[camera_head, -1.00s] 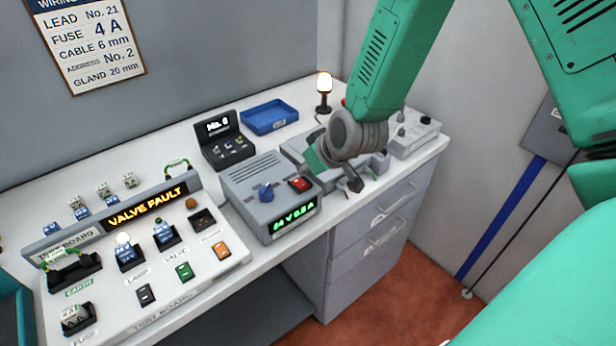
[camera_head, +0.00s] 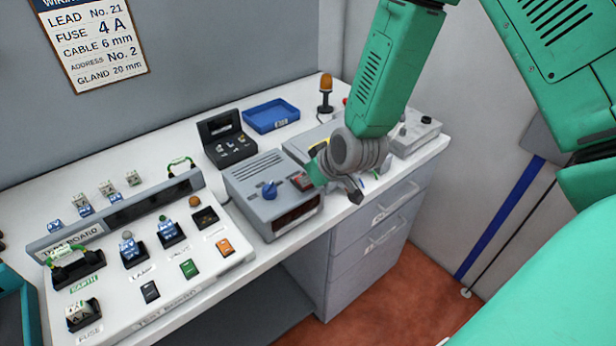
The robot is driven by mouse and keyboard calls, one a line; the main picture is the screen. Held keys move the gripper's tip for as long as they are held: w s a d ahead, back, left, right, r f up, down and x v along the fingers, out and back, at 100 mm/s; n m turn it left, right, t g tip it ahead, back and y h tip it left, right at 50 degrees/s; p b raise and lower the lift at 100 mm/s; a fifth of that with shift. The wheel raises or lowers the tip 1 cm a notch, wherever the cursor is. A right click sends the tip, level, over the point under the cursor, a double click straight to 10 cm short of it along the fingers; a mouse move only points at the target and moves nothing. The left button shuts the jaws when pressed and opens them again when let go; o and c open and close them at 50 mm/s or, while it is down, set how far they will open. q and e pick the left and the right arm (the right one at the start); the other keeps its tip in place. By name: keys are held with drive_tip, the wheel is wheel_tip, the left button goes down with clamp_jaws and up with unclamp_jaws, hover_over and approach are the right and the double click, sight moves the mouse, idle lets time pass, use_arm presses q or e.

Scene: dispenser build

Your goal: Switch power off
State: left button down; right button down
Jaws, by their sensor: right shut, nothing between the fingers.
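My left gripper is out of view.
A small dark case (camera_head: 227,140) with a blank lid and a blue tray (camera_head: 271,116) stand behind the box. An unlit amber beacon (camera_head: 326,92) stands at the back. Grey equipment (camera_head: 417,134) sits at the right bench end.

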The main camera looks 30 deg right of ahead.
drive_tip(key=shift+a+r+p, duration=0.25)
drive_tip(key=shift+r+p, duration=0.3)
drive_tip(key=shift+r, duration=0.35)
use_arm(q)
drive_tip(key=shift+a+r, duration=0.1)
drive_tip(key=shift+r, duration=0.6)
use_arm(e)
drive_tip(key=shift+d, duration=0.15)
drive_tip(key=shift+d+f, duration=0.15)
drive_tip(key=shift+d, duration=0.05)
